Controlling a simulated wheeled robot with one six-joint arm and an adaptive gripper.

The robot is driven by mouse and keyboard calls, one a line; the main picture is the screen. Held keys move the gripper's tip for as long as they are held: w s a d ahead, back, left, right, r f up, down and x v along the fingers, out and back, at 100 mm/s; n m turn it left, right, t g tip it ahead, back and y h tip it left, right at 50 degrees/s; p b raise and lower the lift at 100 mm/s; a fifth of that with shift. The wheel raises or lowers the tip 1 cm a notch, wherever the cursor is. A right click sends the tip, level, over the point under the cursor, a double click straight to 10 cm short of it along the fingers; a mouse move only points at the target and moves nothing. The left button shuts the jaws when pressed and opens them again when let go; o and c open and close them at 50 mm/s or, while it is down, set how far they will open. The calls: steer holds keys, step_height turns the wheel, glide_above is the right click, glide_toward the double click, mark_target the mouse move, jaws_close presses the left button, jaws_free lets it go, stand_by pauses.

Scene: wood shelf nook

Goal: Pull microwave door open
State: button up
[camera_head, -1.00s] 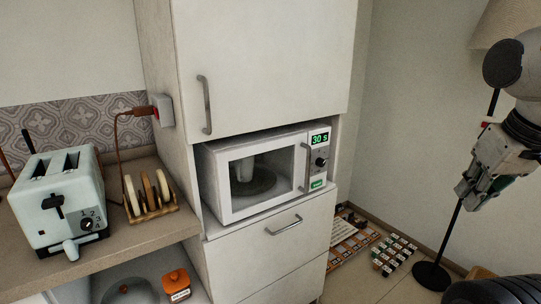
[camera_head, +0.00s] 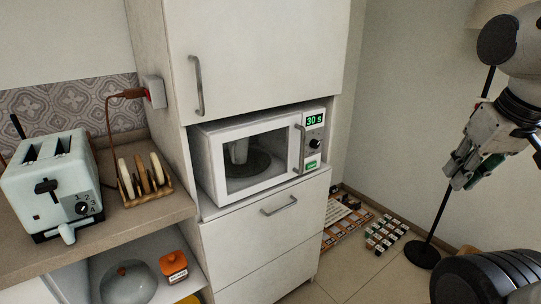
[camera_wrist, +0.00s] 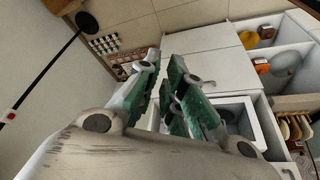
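The white microwave (camera_head: 203,165) sits in a cabinet niche. Its door (camera_head: 219,139) is shut, with a dark window that shows a white cup (camera_head: 240,151) inside. The upright metal door handle (camera_head: 300,150) is at the door's right edge, beside a panel reading "30 s". My gripper (camera_head: 458,176) is at the right, in the air, well apart from the handle. It is empty, its green-padded fingers (camera_wrist: 167,90) apart with a gap between them. In the wrist view the microwave (camera_wrist: 262,125) is partly hidden behind the fingers.
An upper cabinet door (camera_head: 260,60) and a drawer (camera_head: 265,235) frame the microwave. A toaster (camera_head: 28,190) and a toast rack (camera_head: 146,196) stand on the counter at left. A lamp pole (camera_head: 440,205) is behind my gripper. A mat with small items (camera_head: 345,218) lies on the floor.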

steer(key=o, duration=0.3)
steer(key=f+g, duration=0.1)
steer(key=f, duration=0.1)
steer(key=w+a+f+g, duration=0.1)
steer(key=a+f+n+g, duration=0.1)
steer(key=f, duration=0.1)
steer(key=shift+w+f, duration=0.3)
steer(key=shift+w, duration=0.05)
steer(key=shift+o, duration=0.2)
steer(key=n+t+y, duration=0.4)
steer(key=t+y, duration=0.3)
steer(key=t, duration=0.8)
glide_toward(304, 141)
steer(key=x, duration=1)
steer(key=shift+w, duration=0.1)
steer(key=shift+w+a, duration=0.1)
steer(key=shift+w, duration=0.15)
jaws_close()
